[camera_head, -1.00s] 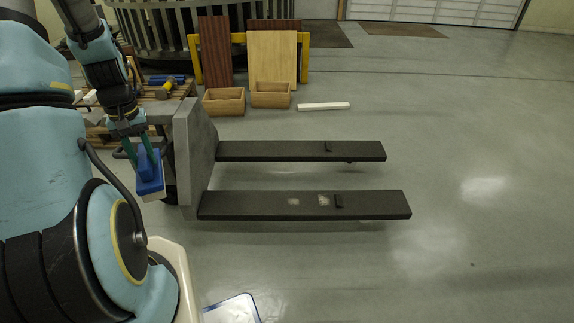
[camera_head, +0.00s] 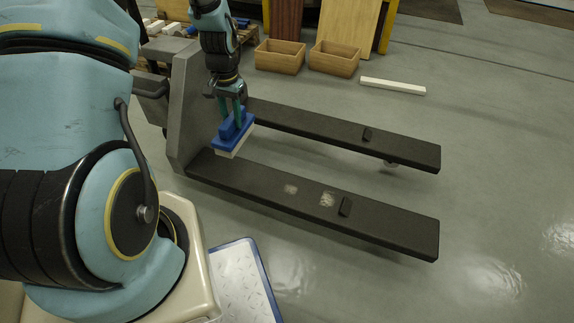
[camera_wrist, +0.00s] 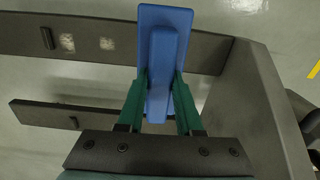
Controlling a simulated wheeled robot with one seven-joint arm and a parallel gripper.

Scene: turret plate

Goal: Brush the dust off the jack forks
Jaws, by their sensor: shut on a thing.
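My gripper (camera_head: 231,101) is shut on the handle of a blue brush (camera_head: 234,133) with pale bristles facing down. In the wrist view the green fingers of my gripper (camera_wrist: 158,98) clasp the blue brush (camera_wrist: 163,32) on both sides. The brush is near the heel of the near jack fork (camera_head: 270,178), close to the grey upright; I cannot tell if it touches. Two pale dust patches (camera_head: 290,189) (camera_head: 327,199) lie on the near fork, right of the brush, beside a small black block. The far fork (camera_head: 330,133) shows no dust.
The grey jack upright (camera_head: 188,110) stands left of the brush. Small black blocks (camera_head: 345,206) (camera_head: 367,134) sit on the forks. Wooden bins (camera_head: 280,58) and a white bar (camera_head: 393,86) lie behind. Floor to the right is clear.

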